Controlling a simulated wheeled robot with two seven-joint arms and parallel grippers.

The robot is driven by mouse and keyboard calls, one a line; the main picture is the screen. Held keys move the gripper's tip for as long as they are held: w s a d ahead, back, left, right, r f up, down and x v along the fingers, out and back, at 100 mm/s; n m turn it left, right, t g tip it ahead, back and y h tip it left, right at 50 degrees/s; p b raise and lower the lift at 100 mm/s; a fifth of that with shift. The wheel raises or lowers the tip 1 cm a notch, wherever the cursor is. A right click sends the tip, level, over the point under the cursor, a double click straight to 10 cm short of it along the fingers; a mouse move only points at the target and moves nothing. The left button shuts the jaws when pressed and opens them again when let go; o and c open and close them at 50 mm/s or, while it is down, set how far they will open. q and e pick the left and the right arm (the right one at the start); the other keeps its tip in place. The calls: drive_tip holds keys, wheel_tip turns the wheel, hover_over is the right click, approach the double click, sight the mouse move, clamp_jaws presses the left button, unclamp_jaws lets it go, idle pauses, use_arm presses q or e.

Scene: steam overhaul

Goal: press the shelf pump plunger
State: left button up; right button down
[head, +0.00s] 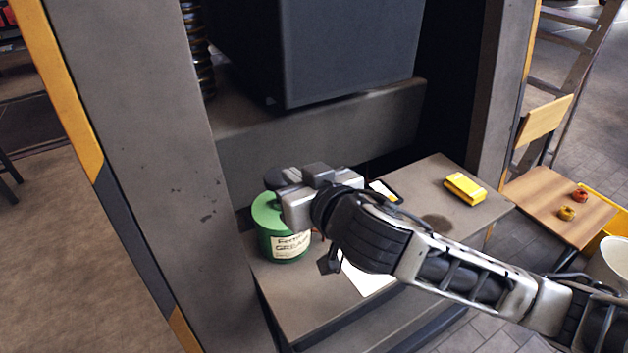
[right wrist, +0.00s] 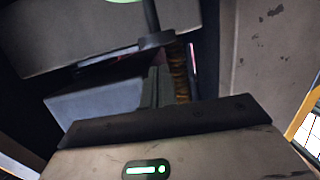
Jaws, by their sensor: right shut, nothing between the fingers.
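A green grease can (head: 272,215) with a cream label stands upright at the left of the grey shelf (head: 310,308). A dark rounded knob (head: 283,178), which looks like the pump plunger's top, shows just above the can, partly behind my right gripper. My right gripper (head: 297,208) is shut and empty, in front of the can's upper right side; I cannot tell whether it touches. In the right wrist view a dark rod with a wider dark cap (right wrist: 156,40) rises from a bit of green at the top edge. My left gripper is out of view.
A white sheet (head: 368,276) lies under my right arm. A large dark block (head: 345,50) overhangs the back, and a grey column (head: 165,160) stands close left of the can.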

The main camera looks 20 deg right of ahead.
drive_tip(key=v, duration=0.6)
drive_tip(key=shift+w+r, duration=0.1)
idle(1.0)
drive_tip(key=s+d+f+g+h, duration=0.1)
drive_tip(key=s+d+f+g, duration=0.4)
drive_tip(key=s+f, duration=0.5)
drive_tip(key=s+d+f+g+h, duration=0.25)
drive_tip(key=s+f+g, duration=0.35)
drive_tip(key=s+f, duration=0.45)
drive_tip(key=w+a+f+t+y, duration=0.3)
drive_tip(key=w+a+f+t, duration=0.2)
drive_tip(key=w+f, duration=0.3)
drive_tip(key=shift+f+t, duration=0.2)
drive_tip(key=shift+t, duration=0.6)
